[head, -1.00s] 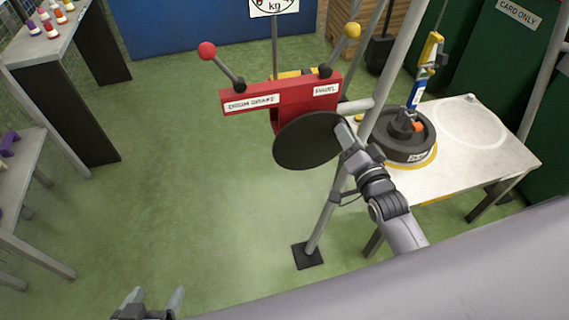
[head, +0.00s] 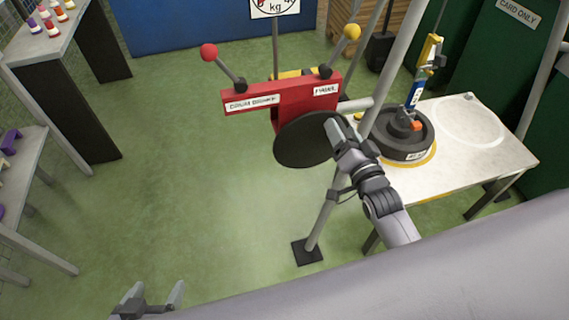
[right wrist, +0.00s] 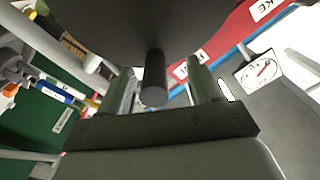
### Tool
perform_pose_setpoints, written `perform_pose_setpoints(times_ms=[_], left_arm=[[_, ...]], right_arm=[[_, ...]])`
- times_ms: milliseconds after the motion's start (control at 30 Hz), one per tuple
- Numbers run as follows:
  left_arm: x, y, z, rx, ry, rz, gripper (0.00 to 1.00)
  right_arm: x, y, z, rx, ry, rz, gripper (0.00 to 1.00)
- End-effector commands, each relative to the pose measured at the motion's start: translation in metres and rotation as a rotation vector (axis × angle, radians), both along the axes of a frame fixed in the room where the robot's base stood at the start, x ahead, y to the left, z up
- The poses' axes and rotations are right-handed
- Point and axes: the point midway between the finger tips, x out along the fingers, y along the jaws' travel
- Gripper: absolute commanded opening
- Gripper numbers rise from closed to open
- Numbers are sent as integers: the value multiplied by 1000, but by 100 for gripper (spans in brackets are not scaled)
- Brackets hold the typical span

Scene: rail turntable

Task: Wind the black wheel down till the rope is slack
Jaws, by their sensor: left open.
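The black wheel (head: 296,142) is on the red winch housing (head: 290,96), facing me. My right gripper (head: 334,128) is at the wheel's right side. In the right wrist view, the wheel's dark crank handle (right wrist: 154,78) stands between the two fingers of my right gripper (right wrist: 160,88), with a gap on each side. The rope (head: 440,16) runs up from a yellow hook block (head: 431,50) and looks straight. Below it, a blue link joins a black round weight (head: 408,140) on the white table. My left gripper (head: 150,302) is open and empty at the lower left.
A red-knobbed lever (head: 208,51) and a yellow-knobbed lever (head: 351,31) rise from the housing. Grey poles (head: 322,220) stand beside the wheel. The white table (head: 480,150) is at the right.

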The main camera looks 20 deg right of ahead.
Motion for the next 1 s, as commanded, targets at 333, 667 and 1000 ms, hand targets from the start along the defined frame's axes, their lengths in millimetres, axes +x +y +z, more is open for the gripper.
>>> perform_pose_setpoints(times_ms=[333, 667, 1000], left_arm=[[0, 0, 5, 0, 0, 0, 81], [0, 0, 19, 0, 0, 0, 81], [0, 0, 31, 0, 0, 0, 81]], right_arm=[[-8, -1, -2, 0, 8, -1, 64], [-35, -1, -3, 0, 11, -2, 64], [-62, -1, -3, 0, 13, -2, 64]])
